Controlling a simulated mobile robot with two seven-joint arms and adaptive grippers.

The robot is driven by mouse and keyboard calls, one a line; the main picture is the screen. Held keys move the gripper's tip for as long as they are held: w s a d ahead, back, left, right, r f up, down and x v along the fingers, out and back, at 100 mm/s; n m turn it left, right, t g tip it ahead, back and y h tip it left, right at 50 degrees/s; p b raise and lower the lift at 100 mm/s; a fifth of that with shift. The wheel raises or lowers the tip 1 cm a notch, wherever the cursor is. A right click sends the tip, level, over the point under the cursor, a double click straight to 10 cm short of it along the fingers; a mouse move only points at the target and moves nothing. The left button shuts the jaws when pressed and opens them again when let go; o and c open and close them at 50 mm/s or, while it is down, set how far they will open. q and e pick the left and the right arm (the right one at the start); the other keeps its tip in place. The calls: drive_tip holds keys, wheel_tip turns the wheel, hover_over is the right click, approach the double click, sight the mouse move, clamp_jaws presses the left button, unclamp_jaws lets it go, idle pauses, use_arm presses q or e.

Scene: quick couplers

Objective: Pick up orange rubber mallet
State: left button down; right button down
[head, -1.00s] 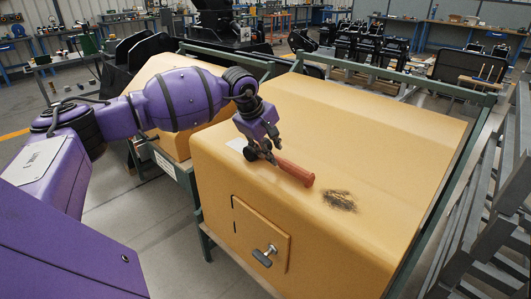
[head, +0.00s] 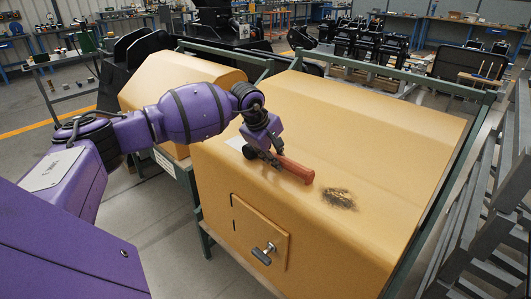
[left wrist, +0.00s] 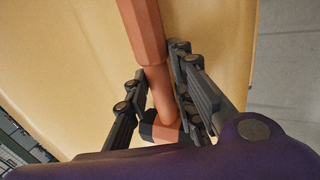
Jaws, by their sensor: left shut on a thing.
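The orange rubber mallet (head: 294,169) is at the front part of the yellow housing's top, its orange end pointing right in the head view. Its thick orange part and thinner shaft (left wrist: 158,85) run down between my left fingers in the left wrist view. My left gripper (head: 272,158) reaches it from above and is shut on it; in the left wrist view the dark fingers (left wrist: 158,105) lie on both sides of the shaft. A dark piece shows at its near end, partly hidden by my wrist. I cannot tell whether the mallet touches the housing. My right gripper is not in view.
The yellow housing (head: 380,130) has a dark smudge (head: 338,198) to the right of the mallet and a door with a T-handle (head: 264,253) on its front. A green frame (head: 440,88) surrounds it. Grey rails stand at right. Much of the housing top is clear.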

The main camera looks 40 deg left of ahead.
use_arm(q)
drive_tip(key=shift+r, duration=0.2)
drive_tip(key=shift+w+r, duration=0.1)
drive_tip(key=shift+r, duration=0.55)
drive_tip(key=s+d+r+b, duration=0.1)
drive_tip(key=s+d+r, duration=0.8)
drive_tip(key=d+r, duration=0.1)
drive_tip(key=shift+d+r, duration=0.4)
drive_tip(key=shift+r, duration=0.3)
